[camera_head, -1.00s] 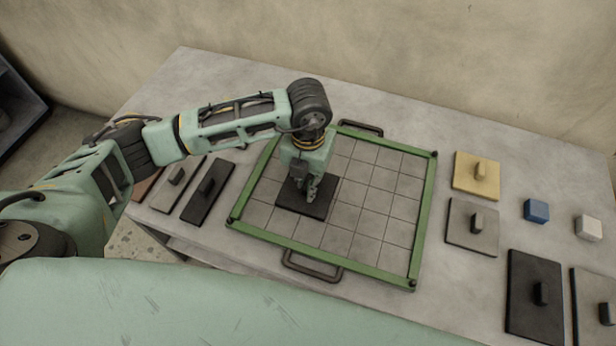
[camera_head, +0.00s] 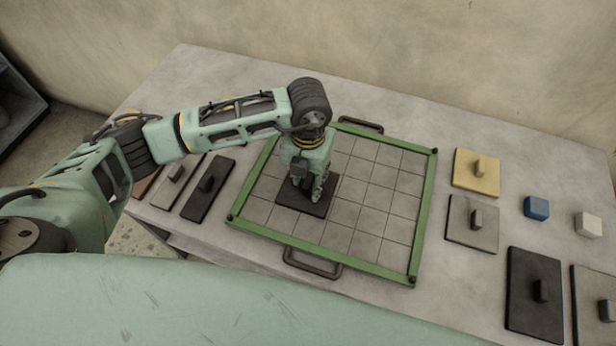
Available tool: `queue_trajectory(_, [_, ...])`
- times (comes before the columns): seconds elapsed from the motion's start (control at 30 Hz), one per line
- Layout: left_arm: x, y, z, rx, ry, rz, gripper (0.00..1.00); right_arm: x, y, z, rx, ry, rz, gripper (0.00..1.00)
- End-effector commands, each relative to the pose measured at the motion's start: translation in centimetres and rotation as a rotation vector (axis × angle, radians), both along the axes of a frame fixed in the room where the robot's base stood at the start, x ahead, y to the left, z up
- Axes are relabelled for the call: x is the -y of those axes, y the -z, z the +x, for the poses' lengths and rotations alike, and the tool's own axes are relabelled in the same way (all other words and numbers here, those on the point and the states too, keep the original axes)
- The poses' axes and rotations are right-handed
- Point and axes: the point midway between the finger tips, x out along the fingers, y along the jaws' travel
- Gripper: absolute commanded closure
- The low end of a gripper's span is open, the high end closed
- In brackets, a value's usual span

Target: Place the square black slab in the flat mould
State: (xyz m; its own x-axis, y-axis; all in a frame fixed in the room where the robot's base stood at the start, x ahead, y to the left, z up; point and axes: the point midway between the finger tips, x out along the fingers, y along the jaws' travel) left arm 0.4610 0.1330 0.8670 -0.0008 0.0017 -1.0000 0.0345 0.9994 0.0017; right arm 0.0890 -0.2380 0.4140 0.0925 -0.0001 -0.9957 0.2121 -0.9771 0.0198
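The square black slab (camera_head: 291,201) lies flat inside the flat mould (camera_head: 424,210), a green-framed tray with a grid floor. It sits on the grid in the left part, near the left and front rails, apart from them. My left gripper (camera_head: 309,189) points down right over the slab. Its fingers are spread open at the middle of the slab, and they hide the slab's knob. My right gripper is not in view.
Dark and grey narrow slabs (camera_head: 208,188) lie left of the mould. To the right lie a yellow slab (camera_head: 464,182), a grey slab (camera_head: 460,226), a large black slab (camera_head: 525,300), a blue block (camera_head: 536,207) and a white block (camera_head: 588,224). The mould's other grid squares are bare.

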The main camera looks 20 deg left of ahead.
Motion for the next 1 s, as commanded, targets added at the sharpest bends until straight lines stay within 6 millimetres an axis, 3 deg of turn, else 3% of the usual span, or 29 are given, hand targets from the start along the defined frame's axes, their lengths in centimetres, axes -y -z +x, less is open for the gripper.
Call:
queue_trajectory(0.17, [0.0,-2.1,0.2,0.005,0.0,-0.002,0.66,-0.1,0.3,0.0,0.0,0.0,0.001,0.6])
queue_trajectory(0.4, [0.0,-7.4,0.2,0.006,0.001,-0.001,0.66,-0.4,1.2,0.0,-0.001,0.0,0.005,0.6])
queue_trajectory(0.6, [0.1,-10.8,0.1,0.004,0.0,-0.001,0.66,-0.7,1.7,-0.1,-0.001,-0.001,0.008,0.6])
queue_trajectory(0.8, [0.0,-12.1,0.0,0.001,0.001,0.0,0.66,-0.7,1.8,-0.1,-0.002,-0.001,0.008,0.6])
queue_trajectory(1.0, [0.0,-12.2,0.0,0.0,0.0,0.0,0.66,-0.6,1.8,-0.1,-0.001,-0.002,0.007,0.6])
